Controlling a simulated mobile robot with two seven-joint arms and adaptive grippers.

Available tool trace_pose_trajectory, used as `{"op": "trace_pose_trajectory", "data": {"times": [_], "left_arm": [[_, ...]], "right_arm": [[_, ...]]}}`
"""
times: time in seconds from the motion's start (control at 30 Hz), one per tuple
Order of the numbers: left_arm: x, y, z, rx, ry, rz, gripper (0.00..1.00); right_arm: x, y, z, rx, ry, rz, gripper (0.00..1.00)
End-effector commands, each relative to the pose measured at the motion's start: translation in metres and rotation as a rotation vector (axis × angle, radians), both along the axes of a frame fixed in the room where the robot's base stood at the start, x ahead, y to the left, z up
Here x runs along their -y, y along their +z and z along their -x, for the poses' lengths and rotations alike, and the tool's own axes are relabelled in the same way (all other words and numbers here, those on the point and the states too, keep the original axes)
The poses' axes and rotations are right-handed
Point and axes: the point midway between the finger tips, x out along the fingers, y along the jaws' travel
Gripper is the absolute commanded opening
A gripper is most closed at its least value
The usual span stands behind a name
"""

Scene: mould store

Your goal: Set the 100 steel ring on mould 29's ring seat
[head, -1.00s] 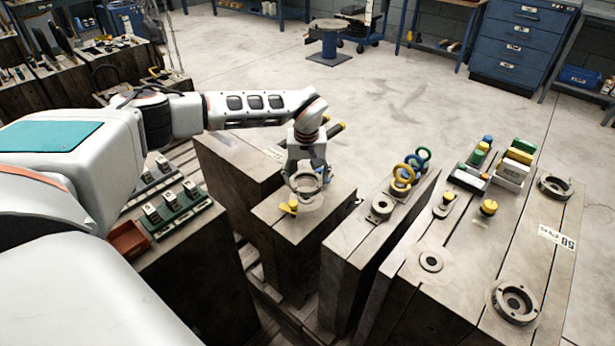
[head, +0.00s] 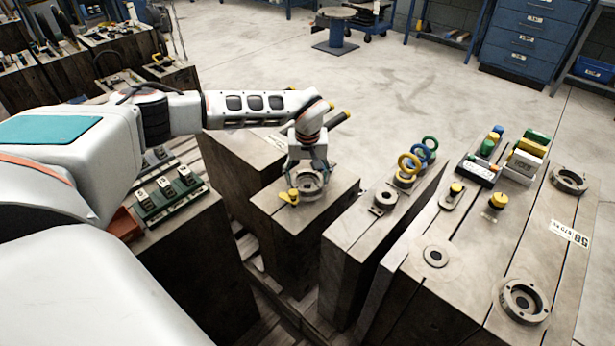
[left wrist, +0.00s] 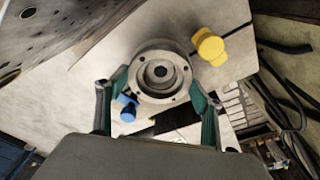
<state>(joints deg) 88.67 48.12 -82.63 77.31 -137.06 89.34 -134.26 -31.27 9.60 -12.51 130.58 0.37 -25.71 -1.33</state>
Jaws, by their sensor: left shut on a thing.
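My left gripper (head: 308,168) points down over a block-shaped mould (head: 285,212) and is shut on a grey steel ring (head: 312,194). In the left wrist view its two green-lined fingers (left wrist: 160,87) grip the ring's (left wrist: 160,97) outer sides. The ring lies level, at or very close to the mould's top face. A smaller round part with a dark hole (left wrist: 160,71) shows inside it. I cannot tell whether the ring fully rests on its seat. A yellow knob (head: 291,196) stands beside the ring. The mould's number is not readable. My right gripper is not in view.
A wider mould (head: 468,262) farther right bears round seats, knobs and small boxes. Dark gaps separate the moulds.

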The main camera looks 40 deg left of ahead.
Motion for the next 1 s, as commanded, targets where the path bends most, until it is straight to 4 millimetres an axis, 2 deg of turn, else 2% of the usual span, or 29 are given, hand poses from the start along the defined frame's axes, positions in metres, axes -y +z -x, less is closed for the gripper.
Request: {"op": "trace_pose_trajectory", "data": {"times": [0.37,1.0], "left_arm": [[0.0002,0.0021,-0.0012,0.004,0.000,0.000,0.24],[0.0003,-0.0017,-0.0009,0.003,0.000,0.000,0.24]], "right_arm": [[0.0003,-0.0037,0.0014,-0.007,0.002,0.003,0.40],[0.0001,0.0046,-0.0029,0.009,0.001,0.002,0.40]]}}
